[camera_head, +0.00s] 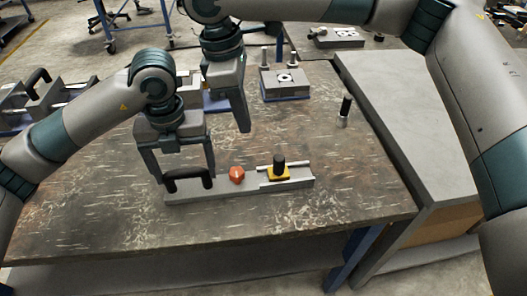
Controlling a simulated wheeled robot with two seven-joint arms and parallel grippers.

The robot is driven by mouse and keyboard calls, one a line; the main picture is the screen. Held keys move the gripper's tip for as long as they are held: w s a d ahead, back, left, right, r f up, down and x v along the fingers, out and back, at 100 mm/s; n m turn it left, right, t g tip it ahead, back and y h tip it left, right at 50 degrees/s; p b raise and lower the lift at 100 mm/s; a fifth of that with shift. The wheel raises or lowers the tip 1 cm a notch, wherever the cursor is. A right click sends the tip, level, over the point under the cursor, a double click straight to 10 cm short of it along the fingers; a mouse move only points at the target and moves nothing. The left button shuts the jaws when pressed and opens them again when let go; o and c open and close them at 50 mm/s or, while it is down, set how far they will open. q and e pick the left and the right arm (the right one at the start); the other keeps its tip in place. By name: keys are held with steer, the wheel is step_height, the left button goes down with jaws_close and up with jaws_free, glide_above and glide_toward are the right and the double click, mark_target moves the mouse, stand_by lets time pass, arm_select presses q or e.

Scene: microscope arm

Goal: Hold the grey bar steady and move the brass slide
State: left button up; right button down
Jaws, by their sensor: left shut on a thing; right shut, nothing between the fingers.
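The grey bar (240,190) lies on the worn table, running left to right near the front. A black handle (188,181) stands on its left end, and my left gripper (188,178) is shut on it. The brass slide (270,177) is a yellow block with a black knob (279,160) on top, on a pale rail towards the bar's right end. An orange-red knob (237,175) sits on the bar between handle and slide. My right gripper (244,129) is shut and empty, above and behind the bar, left of the slide and apart from it.
Behind the slide stands a grey block with a round fitting (285,85). A black-topped cylinder (345,110) stands at the table's right edge. Grey metal parts (35,95) lie at the far left. The table right of the bar is clear.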

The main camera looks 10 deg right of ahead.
mark_target(279, 168)
steer(key=shift+s+d+r+h, duration=0.1)
steer(key=shift+s+d+h, duration=0.4)
steer(key=shift+d, duration=0.35)
steer(key=shift+x, duration=5.05)
steer(key=shift+s, duration=0.1)
steer(key=d, duration=0.6)
steer(key=shift+d, duration=0.15)
arm_select(q)
steer(key=shift+a, duration=0.1)
arm_select(e)
steer(key=shift+r, duration=0.15)
